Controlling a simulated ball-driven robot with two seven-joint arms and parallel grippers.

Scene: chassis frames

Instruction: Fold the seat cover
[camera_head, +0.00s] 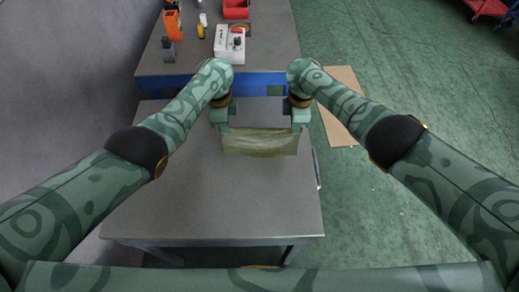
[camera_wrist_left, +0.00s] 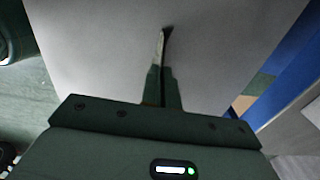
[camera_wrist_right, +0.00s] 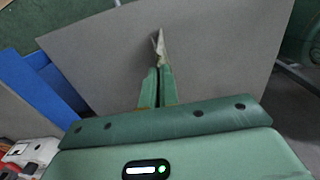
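The seat cover (camera_head: 260,143) is an olive-green cloth that hangs between my two grippers over the near grey table. My left gripper (camera_head: 224,127) is shut on its upper left corner, and my right gripper (camera_head: 297,127) is shut on its upper right corner. In the left wrist view the cover (camera_wrist_left: 160,48) shows as a thin edge-on strip at the closed fingertips. In the right wrist view a pale bit of the cover (camera_wrist_right: 160,46) stands out from the closed fingertips. Whether its lower edge touches the table I cannot tell.
The near grey table (camera_head: 240,205) is otherwise bare. A far bench (camera_head: 270,52) behind it holds an orange tool (camera_head: 172,24), a white control box (camera_head: 229,43) and a red bin (camera_head: 236,9). A cardboard sheet (camera_head: 340,100) lies on the green floor at right.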

